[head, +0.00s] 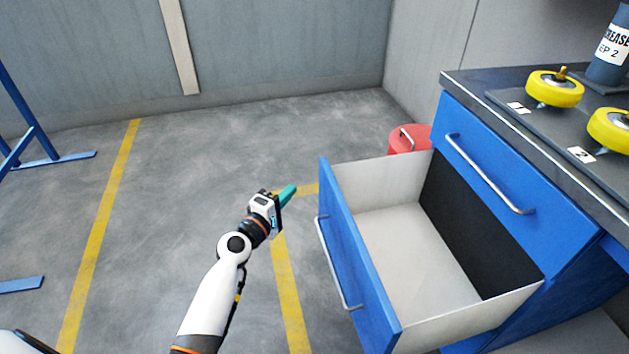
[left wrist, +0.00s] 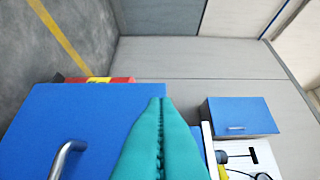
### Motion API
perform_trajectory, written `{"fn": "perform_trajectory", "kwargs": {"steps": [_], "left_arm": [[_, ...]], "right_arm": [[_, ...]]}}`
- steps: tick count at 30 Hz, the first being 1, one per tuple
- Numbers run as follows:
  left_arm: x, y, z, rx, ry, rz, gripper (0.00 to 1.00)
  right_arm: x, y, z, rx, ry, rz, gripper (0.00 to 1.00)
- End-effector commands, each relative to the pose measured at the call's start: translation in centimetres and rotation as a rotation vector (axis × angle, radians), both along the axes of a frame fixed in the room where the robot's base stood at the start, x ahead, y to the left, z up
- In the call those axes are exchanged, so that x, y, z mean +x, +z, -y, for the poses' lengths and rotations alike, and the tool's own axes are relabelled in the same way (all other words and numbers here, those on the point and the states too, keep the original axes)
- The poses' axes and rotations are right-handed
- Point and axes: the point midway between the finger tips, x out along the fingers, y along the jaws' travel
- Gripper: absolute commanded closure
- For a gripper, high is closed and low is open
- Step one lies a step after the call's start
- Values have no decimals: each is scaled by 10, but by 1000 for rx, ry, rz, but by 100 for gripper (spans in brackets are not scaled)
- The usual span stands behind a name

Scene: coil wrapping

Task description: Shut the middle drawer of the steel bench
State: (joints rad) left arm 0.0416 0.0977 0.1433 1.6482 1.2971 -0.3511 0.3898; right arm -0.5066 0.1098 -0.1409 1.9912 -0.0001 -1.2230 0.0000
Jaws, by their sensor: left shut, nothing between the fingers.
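The blue middle drawer (head: 350,260) of the steel bench (head: 455,84) is pulled far out in the head view. Its pale inside looks empty. A silver bar handle (head: 336,265) runs along its front. My left gripper (head: 288,194) has teal fingers shut with nothing between them. It is just left of the drawer front, near its far end, and appears apart from it. In the left wrist view, the shut fingers (left wrist: 160,102) overlap the right part of a blue drawer front (left wrist: 85,115), with a handle (left wrist: 68,158) at lower left. My right gripper is not in view.
The drawer above, with its handle (head: 490,175), is shut. Yellow wheels (head: 555,90) and a grease container (head: 610,50) stand on the benchtop. A red can (head: 408,138) stands on the floor behind the drawer.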

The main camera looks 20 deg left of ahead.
Motion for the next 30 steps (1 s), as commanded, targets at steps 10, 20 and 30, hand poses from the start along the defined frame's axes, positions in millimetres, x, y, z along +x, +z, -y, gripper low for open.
{"fn": "perform_trajectory", "kwargs": {"steps": [10,20,30], "left_arm": [[62,0,26,-2,-1,-1,100],[74,-1,43,3,0,-1,100],[74,-1,44,2,0,-2,100]], "right_arm": [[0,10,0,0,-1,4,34],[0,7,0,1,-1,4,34],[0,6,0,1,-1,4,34]]}}
